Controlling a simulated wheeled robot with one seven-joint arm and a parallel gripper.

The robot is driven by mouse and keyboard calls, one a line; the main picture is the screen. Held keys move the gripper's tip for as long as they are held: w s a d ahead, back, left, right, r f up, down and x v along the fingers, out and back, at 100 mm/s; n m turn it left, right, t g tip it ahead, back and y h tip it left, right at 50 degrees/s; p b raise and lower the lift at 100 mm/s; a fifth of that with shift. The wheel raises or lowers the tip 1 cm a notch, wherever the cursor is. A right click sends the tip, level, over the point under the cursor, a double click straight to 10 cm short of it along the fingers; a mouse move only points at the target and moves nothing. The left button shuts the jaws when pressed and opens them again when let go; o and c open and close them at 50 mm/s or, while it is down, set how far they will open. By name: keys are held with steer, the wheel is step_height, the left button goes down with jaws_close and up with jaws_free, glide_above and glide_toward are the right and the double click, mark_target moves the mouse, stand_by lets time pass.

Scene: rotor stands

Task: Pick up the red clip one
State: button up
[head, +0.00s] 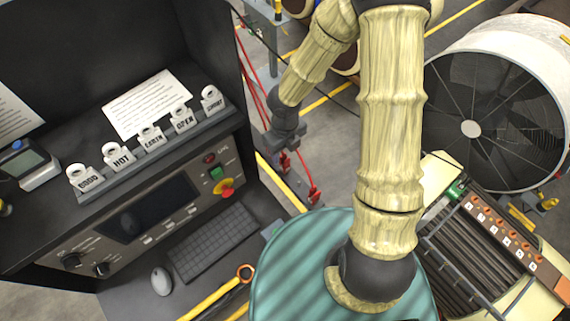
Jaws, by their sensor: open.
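Two red clips on red cables show right of the console. One red clip (285,163) is just below my gripper in the picture. The other red clip (315,195) hangs lower and to the right. I cannot tell which of them is clip one. My gripper (286,148) is dark, points down and is open. Its fingers are small here and close to the upper clip. I cannot tell whether they touch it or are around it. The gripper and wrist partly cover the cables.
A black console with a keyboard (213,243), mouse (161,281) and a row of labelled tags (150,139) stands at the left. A large fan drum (500,105) and a terminal rack (500,235) are at the right. A yellow-handled tool (215,298) lies at the front.

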mark_target(285, 156)
step_height(285, 156, down, 3)
steer(key=shift+f, duration=0.1)
stand_by(0.3)
step_height(285, 156, down, 5)
steer(key=shift+s+b, duration=0.15)
steer(key=shift+b, duration=1)
jaws_close()
